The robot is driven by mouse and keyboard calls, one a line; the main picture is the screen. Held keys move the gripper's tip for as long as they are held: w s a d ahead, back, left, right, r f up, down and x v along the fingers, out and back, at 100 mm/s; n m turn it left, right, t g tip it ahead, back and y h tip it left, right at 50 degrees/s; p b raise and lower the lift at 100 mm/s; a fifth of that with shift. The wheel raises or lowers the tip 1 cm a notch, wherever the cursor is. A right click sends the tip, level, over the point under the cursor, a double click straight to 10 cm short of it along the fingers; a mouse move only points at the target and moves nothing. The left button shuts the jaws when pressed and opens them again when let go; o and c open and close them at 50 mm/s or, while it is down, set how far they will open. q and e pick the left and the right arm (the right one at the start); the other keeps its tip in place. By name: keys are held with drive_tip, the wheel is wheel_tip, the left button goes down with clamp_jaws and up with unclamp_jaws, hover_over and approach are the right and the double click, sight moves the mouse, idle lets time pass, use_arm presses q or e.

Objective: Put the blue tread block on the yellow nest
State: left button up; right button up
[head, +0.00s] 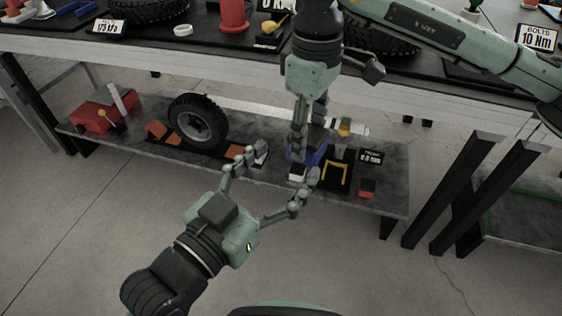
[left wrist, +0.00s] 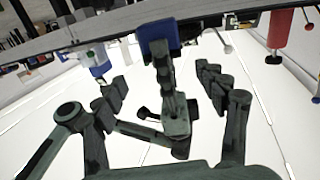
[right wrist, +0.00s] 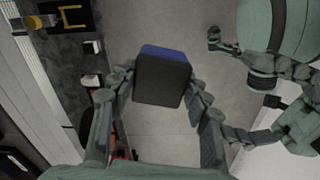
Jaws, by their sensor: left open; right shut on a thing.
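The blue tread block (right wrist: 165,53), with a broad black face, is between the fingers of my right gripper (right wrist: 160,90), which is shut on it. In the head view the block (head: 316,155) is partly hidden by that gripper (head: 305,140), over the lower shelf's front area. The block also shows in the left wrist view (left wrist: 154,34). The yellow nest (head: 335,168) is a yellow U-shaped outline on a black mat, just right of the block; it also shows in the right wrist view (right wrist: 73,17). My left gripper (head: 287,165) is open and empty, its fingers spread in front of the shelf.
The tabletop edge (head: 200,52) overhangs behind. Open floor lies in front.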

use_arm(q)
drive_tip(key=x, duration=1.2)
drive_tip(key=shift+s+d+r, duration=0.1)
drive_tip(key=shift+r, duration=0.25)
drive_tip(key=shift+s+d, duration=0.1)
drive_tip(key=shift+d, duration=0.05)
drive_tip(key=c, duration=1.4)
use_arm(e)
drive_tip(key=shift+a, duration=0.15)
drive_tip(key=o, duration=1.2)
drive_tip(key=shift+c, duration=0.2)
use_arm(q)
drive_tip(key=shift+o, duration=0.2)
use_arm(e)
drive_tip(key=shift+o, duration=0.9)
